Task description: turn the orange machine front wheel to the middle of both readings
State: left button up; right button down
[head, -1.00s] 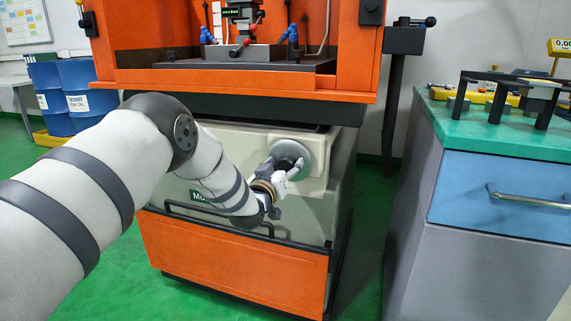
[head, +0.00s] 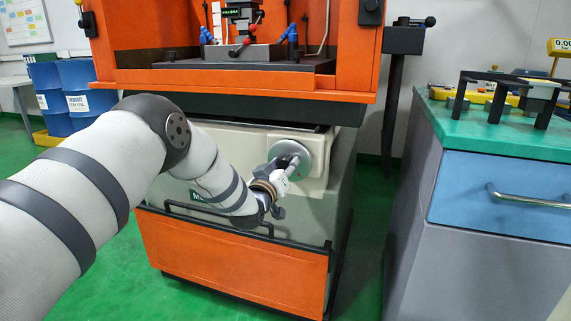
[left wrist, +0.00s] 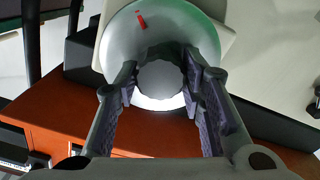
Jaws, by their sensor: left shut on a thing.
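The front wheel (head: 303,153) is a round grey disc on the cream lower front of the orange machine (head: 240,270). My left gripper (head: 287,164) is at the wheel, its arm coming in from the left. In the left wrist view the wheel (left wrist: 205,40) carries a red mark (left wrist: 142,21) near its upper left. A ribbed grey knob (left wrist: 160,80) sits at its middle, and the fingers of my left gripper (left wrist: 160,84) are shut on both sides of it. A small display (head: 232,11) shows on the machine head, too small to read. My right gripper is not in view.
A black rail (head: 215,217) runs across the machine below the wheel. A cabinet with a green top (head: 440,125) and a blue drawer (head: 500,190) stands at the right. Blue barrels (head: 85,90) stand at the left. Green floor is free between machine and cabinet.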

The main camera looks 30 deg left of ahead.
pick_arm(q)
jog(key=o, duration=1.2)
jog(key=shift+o, duration=0.2)
jog(key=shift+s+r+p, duration=0.15)
jog(key=shift+s+p, duration=0.05)
jog(key=shift+p, duration=0.1)
jog(key=p+v, duration=0.7)
jog(key=v, duration=0.4)
jog(key=shift+s+d+p, duration=0.2)
jog(key=shift+s+p, duration=0.1)
jog(key=shift+s, duration=0.05)
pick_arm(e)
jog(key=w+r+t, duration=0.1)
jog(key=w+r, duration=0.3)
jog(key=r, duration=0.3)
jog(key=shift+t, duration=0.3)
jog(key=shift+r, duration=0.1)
